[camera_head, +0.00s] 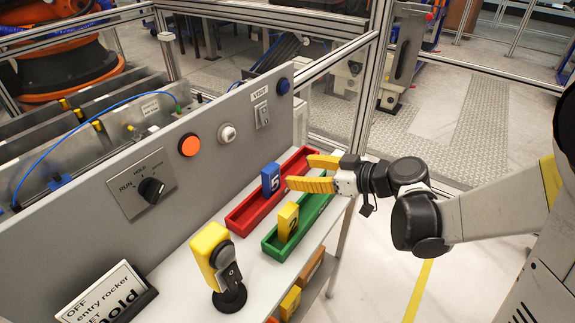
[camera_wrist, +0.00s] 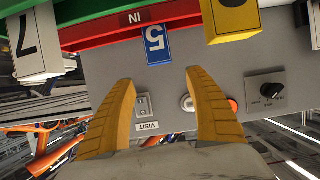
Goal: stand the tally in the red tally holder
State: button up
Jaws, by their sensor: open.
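The red tally holder (camera_head: 243,217) is a long tray on the grey shelf; its side, marked IN, shows in the wrist view (camera_wrist: 105,40). A blue tally marked 5 (camera_head: 270,179) stands in it, also seen in the wrist view (camera_wrist: 157,46). A yellow tally (camera_head: 287,222) stands in the green tray (camera_head: 273,247) in front. A white tally marked 7 (camera_wrist: 30,45) shows in the wrist view; I cannot tell which tray it is in. My gripper (camera_head: 299,172) is open above the trays' far end, with nothing between its fingers (camera_wrist: 160,78).
A grey panel (camera_head: 90,220) with a knob (camera_head: 151,189) and an orange button (camera_head: 189,145) rises behind the trays. A yellow device on a black base (camera_head: 212,252) and a sign (camera_head: 108,295) stand toward the near left. A lower shelf holds yellow blocks (camera_head: 290,302).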

jog(key=s+d+r+m+h, duration=0.1)
jog(key=s+d+m+h, duration=0.4)
jog(key=s, duration=0.4)
jog(key=s+d+r+m+g+h, duration=0.1)
jog(key=s+d+m+h, duration=0.4)
jog(key=s+d, duration=0.2)
jog(key=s, duration=0.2)
jog(key=shift+s+r+h, duration=0.15)
jog(key=shift+s+h, duration=0.15)
jog(key=shift+h, duration=0.1)
